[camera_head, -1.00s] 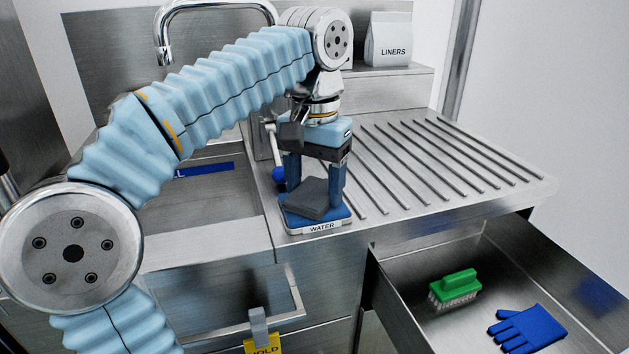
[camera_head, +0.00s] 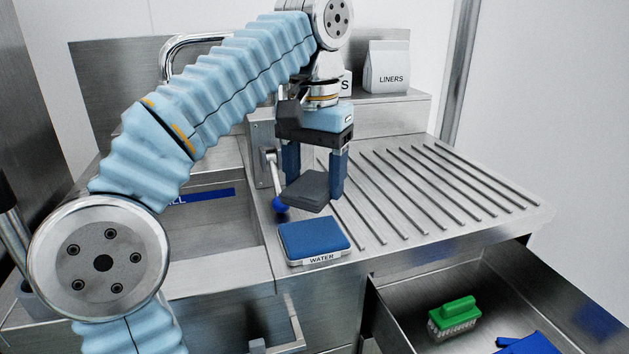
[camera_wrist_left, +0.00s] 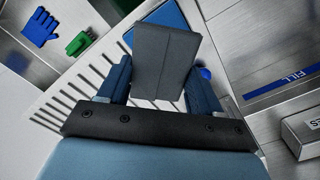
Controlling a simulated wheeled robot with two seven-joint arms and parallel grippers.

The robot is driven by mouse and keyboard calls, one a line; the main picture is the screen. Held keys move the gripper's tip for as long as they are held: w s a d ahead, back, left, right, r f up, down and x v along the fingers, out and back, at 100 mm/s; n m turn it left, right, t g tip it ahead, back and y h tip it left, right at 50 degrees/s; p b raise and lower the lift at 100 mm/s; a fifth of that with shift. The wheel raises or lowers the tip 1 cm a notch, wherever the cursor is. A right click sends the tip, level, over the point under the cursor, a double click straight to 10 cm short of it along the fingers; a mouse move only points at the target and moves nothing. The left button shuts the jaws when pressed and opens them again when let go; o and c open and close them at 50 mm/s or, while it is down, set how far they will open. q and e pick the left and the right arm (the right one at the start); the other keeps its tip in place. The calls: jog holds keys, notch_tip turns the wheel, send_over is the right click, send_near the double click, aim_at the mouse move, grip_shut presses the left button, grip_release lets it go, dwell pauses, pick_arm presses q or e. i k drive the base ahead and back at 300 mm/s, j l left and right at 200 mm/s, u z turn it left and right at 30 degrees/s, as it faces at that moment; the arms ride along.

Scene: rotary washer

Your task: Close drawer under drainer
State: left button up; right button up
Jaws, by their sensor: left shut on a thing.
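The drawer (camera_head: 395,296) under the ridged drainer (camera_head: 455,196) stands open at the lower right. A green brush (camera_head: 455,314) and a blue glove (camera_head: 530,343) lie in it; the view's edge cuts off the glove. My left gripper (camera_head: 313,188) points down at the drainer's left side, away from the drawer. In the left wrist view the block (camera_wrist_left: 166,58) sits between the fingers, with the drawer's brush (camera_wrist_left: 80,43) and glove (camera_wrist_left: 40,27) at upper left. My right gripper is out of view.
The sink basin (camera_head: 215,230) with a blue FILL strip lies left of the drainer. A lever with a blue knob (camera_head: 280,204) stands beside my gripper. A LINERS bag (camera_head: 388,67) sits on the back ledge. Most of the drainer is clear.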

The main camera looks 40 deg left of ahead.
aim_at(517, 293)
jog(key=k+l, duration=0.15)
jog(key=k, duration=0.35)
jog(key=k+l, duration=0.1)
jog(key=k, duration=0.4)
